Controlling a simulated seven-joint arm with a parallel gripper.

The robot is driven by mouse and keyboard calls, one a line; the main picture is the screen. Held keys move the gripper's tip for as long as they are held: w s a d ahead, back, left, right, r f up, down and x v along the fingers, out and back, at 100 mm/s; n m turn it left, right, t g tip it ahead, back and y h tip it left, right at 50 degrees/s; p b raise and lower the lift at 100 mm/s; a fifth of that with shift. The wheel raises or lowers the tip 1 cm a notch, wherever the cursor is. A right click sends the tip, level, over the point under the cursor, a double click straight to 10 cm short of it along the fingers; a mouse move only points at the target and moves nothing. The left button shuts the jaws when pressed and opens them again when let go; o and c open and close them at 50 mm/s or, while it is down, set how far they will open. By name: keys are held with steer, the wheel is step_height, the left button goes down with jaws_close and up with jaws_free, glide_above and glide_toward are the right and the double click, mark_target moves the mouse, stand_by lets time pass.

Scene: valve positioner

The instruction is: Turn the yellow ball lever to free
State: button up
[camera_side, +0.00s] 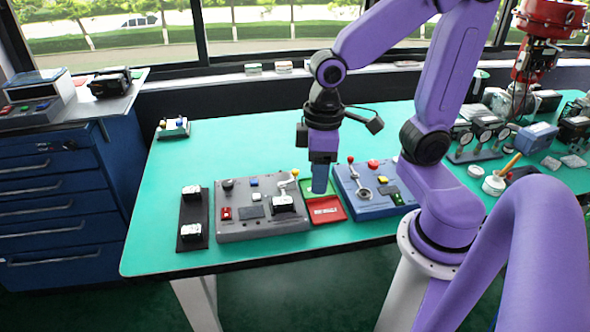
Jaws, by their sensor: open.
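The yellow ball lever (294,173) stands at the right back part of the grey control panel (262,228). Its yellow ball is at the top of a short pale stem that leans up and to the right. My gripper (320,188) points down just to the right of the lever, over the gap between the two panels. It is apart from the ball in the picture and holds nothing that I can see. The fingers are small here, and the gap between them is hard to make out. Any marking for the free position is too small to read.
A red tray (326,211) and a green piece lie below my gripper. A blue-grey panel (376,202) with a red ball lever (351,160) stands to the right. A black plate (192,207) with two white-topped blocks is at left. The table's front is clear.

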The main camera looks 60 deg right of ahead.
steer(key=w+d+m, duration=0.3)
steer(key=w+m, duration=0.3)
steer(key=w, duration=0.2)
steer(key=m, duration=1.4)
glide_above(295, 170)
step_height(295, 170, down, 4)
step_height(295, 170, down, 16)
steer(key=shift+s+d+f, duration=0.1)
steer(key=shift+c, duration=0.3)
jaws_close()
